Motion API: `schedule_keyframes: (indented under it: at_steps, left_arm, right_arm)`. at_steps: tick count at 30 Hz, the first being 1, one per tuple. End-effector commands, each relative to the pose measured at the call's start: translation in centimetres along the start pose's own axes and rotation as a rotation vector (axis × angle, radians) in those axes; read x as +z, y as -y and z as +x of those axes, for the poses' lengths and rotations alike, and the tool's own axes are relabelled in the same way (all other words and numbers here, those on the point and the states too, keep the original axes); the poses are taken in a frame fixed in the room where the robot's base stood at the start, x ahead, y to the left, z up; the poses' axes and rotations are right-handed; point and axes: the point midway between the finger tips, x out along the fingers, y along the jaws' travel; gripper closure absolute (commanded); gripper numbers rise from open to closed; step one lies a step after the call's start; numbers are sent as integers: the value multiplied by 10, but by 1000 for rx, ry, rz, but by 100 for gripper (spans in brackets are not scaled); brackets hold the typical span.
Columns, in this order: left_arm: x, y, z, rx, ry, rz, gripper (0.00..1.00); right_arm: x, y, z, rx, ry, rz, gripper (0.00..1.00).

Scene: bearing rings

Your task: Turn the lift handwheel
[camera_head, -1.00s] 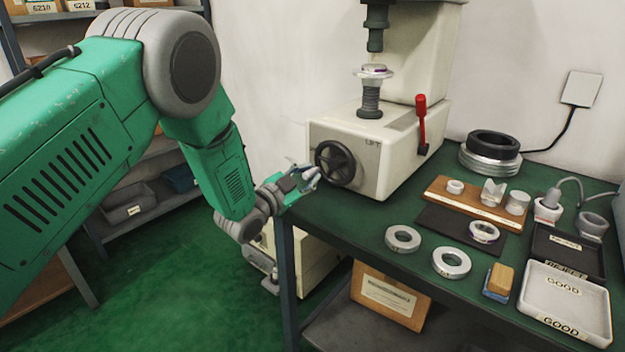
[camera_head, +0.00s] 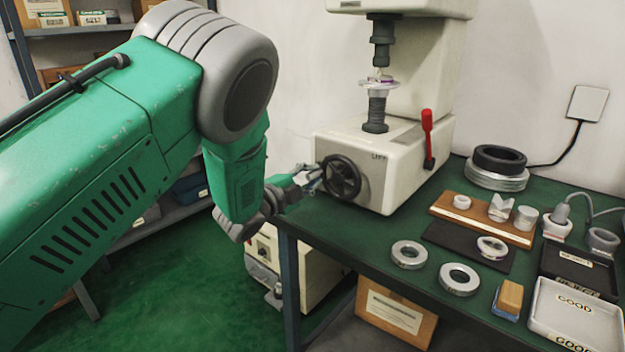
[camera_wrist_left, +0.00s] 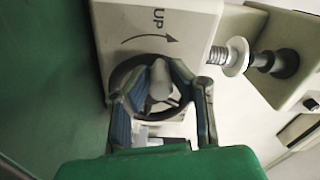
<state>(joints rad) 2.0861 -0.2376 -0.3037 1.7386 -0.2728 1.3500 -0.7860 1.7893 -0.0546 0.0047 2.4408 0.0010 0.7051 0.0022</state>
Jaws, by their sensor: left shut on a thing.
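The black lift handwheel (camera_head: 342,177) is on the front of the cream hardness tester (camera_head: 385,165). My left gripper (camera_head: 318,179) is at the left edge of the wheel. In the left wrist view its two fingers (camera_wrist_left: 158,88) are shut around the wheel's grey handle knob (camera_wrist_left: 160,82). An "UP" mark with a curved arrow (camera_wrist_left: 148,38) is beside the wheel. The lift screw (camera_head: 376,112) carries a round anvil (camera_head: 379,84) with a ring on it, just below the indenter (camera_head: 382,55); I cannot tell whether they touch. My right gripper is not in view.
A red lever (camera_head: 427,138) stands on the tester's right side. Two metal rings (camera_head: 409,254) (camera_head: 459,279) lie on the green bench, with a ring on a dark mat (camera_head: 465,247). A white "GOOD" tray (camera_head: 575,315) is at the front right.

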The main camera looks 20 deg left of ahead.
Motion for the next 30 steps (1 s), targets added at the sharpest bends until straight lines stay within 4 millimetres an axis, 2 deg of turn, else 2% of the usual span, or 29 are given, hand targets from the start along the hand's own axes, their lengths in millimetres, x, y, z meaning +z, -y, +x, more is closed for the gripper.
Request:
schedule_keyframes:
  at_steps: [14,15,16,26,30]
  left_arm:
    - [-1,5,2,-10,-3,13,100]
    - [-1,5,2,-10,-3,13,69]
    - [-1,5,1,-10,-3,13,62]
    - [-1,2,-1,-4,-2,11,62]
    - [0,1,-14,-1,0,11,62]
  right_arm:
    - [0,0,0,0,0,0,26]
    - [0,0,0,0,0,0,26]
    - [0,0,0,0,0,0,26]
    - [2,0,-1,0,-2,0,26]
    - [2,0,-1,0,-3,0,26]
